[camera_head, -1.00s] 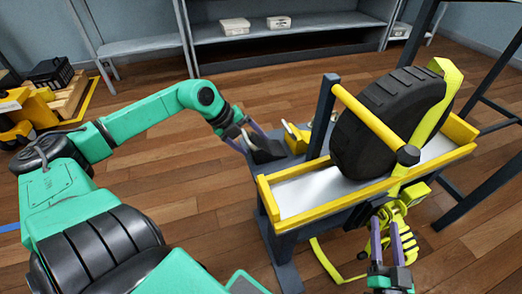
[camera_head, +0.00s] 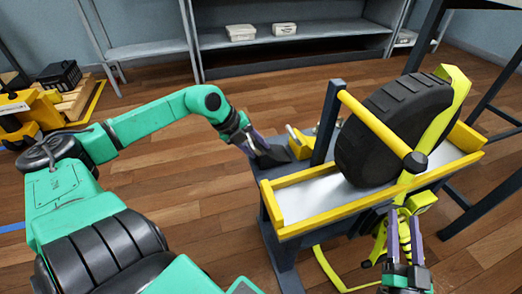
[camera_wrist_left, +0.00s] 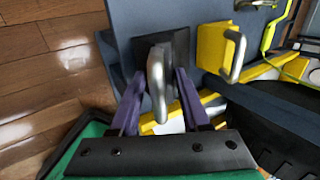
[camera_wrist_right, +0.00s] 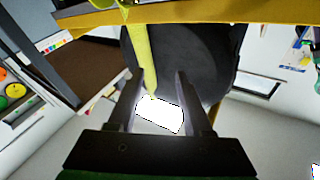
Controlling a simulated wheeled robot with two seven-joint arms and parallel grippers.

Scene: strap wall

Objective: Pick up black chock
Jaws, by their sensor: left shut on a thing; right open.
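The black chock (camera_head: 270,156) sits on the dark grey shelf at the left end of the stand. In the left wrist view, its black body (camera_wrist_left: 178,44) lies behind a grey metal handle. My left gripper (camera_head: 250,146) is at the chock, with its purple fingers (camera_wrist_left: 160,88) shut on that handle. The fingers hide part of the chock in the head view. My right gripper (camera_head: 404,238) is open at the front right of the stand, just below the yellow strap's buckle. In the right wrist view, the strap hangs ahead of its parted fingers (camera_wrist_right: 156,85).
A yellow chock with a handle (camera_head: 299,145) stands right beside the black one. A large black tyre (camera_head: 385,135) rests in the yellow-edged tray (camera_head: 300,200) under a yellow strap (camera_head: 440,115). A dark post and yellow bar rise nearby. Dark table legs stand at the right.

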